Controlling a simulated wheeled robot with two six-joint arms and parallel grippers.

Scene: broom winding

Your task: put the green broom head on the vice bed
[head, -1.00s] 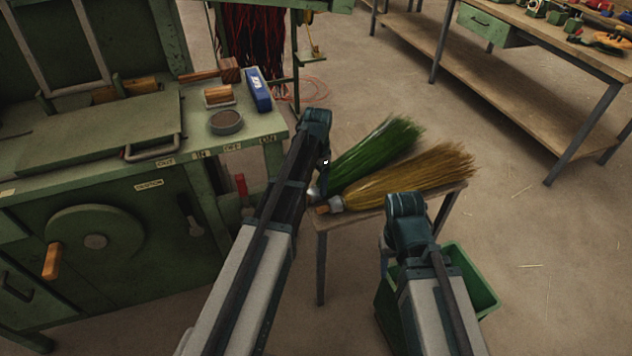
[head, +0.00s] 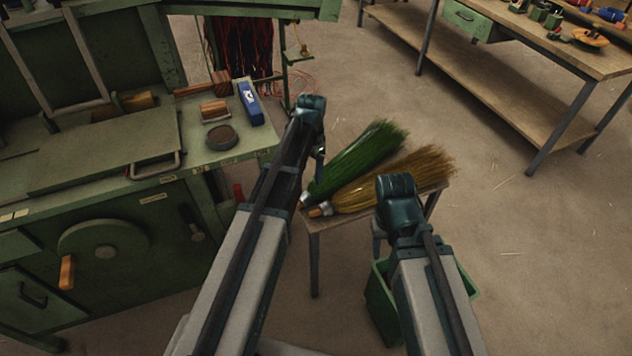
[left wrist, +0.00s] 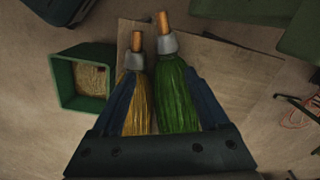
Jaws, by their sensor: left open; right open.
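The green broom head (head: 354,158) lies on a small wooden stand (head: 438,192) beside a tan broom head (head: 400,180). In the left wrist view the green broom head (left wrist: 176,98) is right of the tan one (left wrist: 138,98), both with metal collars and wooden stubs. My left gripper (head: 318,155) is open above them; in the left wrist view its fingers (left wrist: 165,90) flank both heads, without visible grip. My right gripper (head: 378,238) is open near the stand's front edge, its fingers mostly hidden. The green machine (head: 105,150) stands left; I cannot tell which part is the vice bed.
A green bin (head: 380,305) stands below my right arm. A blue box (head: 249,103), a round dark tin (head: 220,137) and wooden blocks (head: 214,110) sit on the machine top. A long workbench (head: 540,100) is at the back right. Open floor lies to the right.

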